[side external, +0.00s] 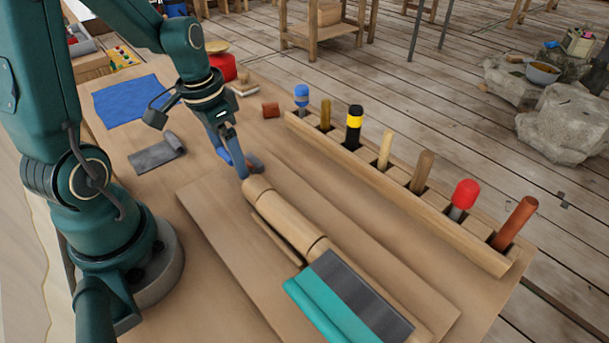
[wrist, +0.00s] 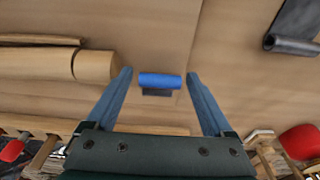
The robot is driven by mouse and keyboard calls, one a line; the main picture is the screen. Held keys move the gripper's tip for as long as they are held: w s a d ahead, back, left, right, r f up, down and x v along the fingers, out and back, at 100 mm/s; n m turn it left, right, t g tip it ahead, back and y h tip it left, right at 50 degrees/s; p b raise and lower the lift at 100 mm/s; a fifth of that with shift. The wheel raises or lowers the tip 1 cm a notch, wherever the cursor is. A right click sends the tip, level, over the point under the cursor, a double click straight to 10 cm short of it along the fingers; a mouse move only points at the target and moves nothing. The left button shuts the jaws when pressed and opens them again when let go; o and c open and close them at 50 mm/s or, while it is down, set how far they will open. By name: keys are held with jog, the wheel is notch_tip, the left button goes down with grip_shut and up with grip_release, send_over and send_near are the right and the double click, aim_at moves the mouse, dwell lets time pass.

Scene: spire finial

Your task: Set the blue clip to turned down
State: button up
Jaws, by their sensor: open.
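The blue clip (wrist: 160,80) lies ahead of my gripper in the wrist view, a short blue bar with a dark part (wrist: 157,92) along its lower side in the picture. It sits between the lines of the two fingertips, and neither finger visibly touches it. My gripper (side external: 234,168) is open, with its blue-grey fingers pointing down beside the rounded end of a wooden turned piece (side external: 278,212). In the side view the fingers largely cover the clip, and I cannot tell its tilt there. The turned piece also shows at the left of the wrist view (wrist: 50,64).
A rack (side external: 400,192) with several upright tools runs along the far edge. A grey roll (side external: 158,152) and a blue cloth (side external: 130,100) lie to the left. A teal and grey cloth (side external: 350,298) covers part of the turned piece. A red pot (side external: 223,67) stands behind.

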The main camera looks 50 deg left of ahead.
aim_at(225, 153)
jog(key=r, duration=0.4)
jog(key=shift+s+r, duration=0.1)
jog(key=shift+s, duration=0.2)
jog(key=shift+r, duration=0.1)
jog(key=shift+s, duration=0.1)
jog(key=shift+s+r, duration=0.1)
jog(key=shift+w+a+r+g, duration=0.1)
jog(key=shift+w+r+g, duration=0.35)
jog(key=shift+r+g, duration=0.3)
jog(key=shift+w+f, duration=0.15)
jog(key=shift+f, duration=2.55)
